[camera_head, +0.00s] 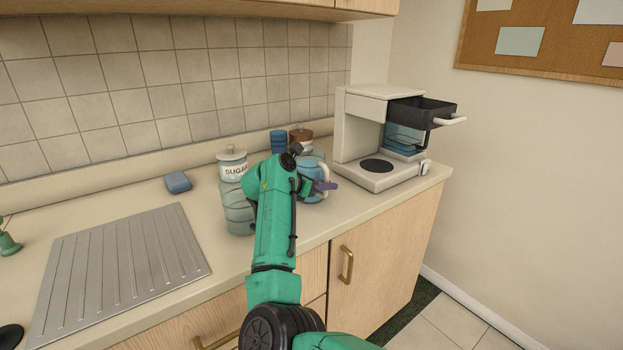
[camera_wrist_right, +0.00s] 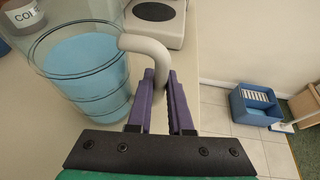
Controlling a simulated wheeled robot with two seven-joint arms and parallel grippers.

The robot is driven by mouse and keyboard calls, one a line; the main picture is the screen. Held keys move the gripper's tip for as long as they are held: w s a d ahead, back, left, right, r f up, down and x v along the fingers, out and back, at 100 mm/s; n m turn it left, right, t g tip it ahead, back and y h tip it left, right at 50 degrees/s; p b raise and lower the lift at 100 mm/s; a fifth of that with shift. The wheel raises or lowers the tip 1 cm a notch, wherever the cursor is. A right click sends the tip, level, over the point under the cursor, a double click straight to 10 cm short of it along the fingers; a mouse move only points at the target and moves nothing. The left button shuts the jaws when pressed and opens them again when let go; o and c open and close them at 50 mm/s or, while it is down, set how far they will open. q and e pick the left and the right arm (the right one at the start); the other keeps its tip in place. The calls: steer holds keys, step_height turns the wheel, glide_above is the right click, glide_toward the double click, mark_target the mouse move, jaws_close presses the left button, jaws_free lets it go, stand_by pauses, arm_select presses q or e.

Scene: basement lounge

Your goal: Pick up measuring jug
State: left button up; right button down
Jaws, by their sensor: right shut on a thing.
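The measuring jug (camera_wrist_right: 85,70) is clear with blue liquid and a light grey handle. In the head view the jug (camera_head: 313,170) stands on the counter, partly hidden behind my green right arm. My right gripper (camera_wrist_right: 160,85) has its purple fingers on either side of the lower handle and is shut on it. In the head view the right gripper (camera_head: 325,186) shows at the jug's right side. I cannot tell whether the jug is lifted. My left gripper is not in view.
A sugar jar (camera_head: 232,165) and a clear glass vessel (camera_head: 238,212) stand left of my arm. A coffee maker (camera_head: 360,135) with its black basket out stands to the right. A blue cup stack (camera_head: 278,140) is behind. The drainboard (camera_head: 120,262) is clear.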

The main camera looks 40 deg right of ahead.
steer(key=shift+r, duration=0.1)
steer(key=shift+r, duration=0.2)
step_height(320, 180, up, 20)
steer(key=shift+f, duration=0.2)
steer(key=shift+f, duration=0.15)
stand_by(2.0)
